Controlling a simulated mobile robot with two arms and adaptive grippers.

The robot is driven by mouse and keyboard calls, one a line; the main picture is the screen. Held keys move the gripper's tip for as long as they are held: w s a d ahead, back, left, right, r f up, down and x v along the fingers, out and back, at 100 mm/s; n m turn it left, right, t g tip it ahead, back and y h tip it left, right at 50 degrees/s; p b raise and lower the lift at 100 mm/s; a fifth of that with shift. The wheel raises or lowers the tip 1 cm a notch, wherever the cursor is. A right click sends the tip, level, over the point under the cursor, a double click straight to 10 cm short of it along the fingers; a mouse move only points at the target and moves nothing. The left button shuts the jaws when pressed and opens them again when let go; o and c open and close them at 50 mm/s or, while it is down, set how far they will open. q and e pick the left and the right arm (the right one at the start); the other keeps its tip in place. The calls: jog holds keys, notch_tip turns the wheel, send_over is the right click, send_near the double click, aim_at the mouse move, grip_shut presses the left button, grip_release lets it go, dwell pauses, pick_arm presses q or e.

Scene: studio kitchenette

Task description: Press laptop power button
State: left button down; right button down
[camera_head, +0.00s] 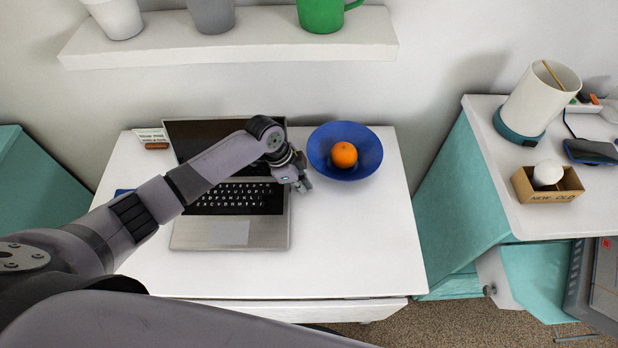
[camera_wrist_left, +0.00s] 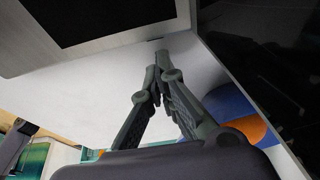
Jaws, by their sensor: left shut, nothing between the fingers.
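An open laptop (camera_head: 230,235) sits on the white table, its dark screen at the back and its black keyboard facing up. My left arm crosses over the screen and part of the keyboard. My left gripper (camera_head: 304,186) is shut and empty at the laptop's right edge, beside the keyboard's upper right corner. In the left wrist view, its fingers (camera_wrist_left: 158,70) meet at the tips, near silver and black laptop surfaces. I cannot make out a power button, nor whether the tips touch the laptop. My right gripper is not in view.
A blue bowl (camera_head: 322,165) holding an orange (camera_head: 344,154) stands just right of my left gripper. The white table (camera_head: 350,250) is clear in front of the bowl. A shelf (camera_head: 230,38) with mugs is on the wall behind. A small sign (camera_head: 152,135) stands at back left.

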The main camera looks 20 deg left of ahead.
pick_arm(q)
jog(key=shift+s+a, duration=0.2)
jog(key=shift+a, duration=0.3)
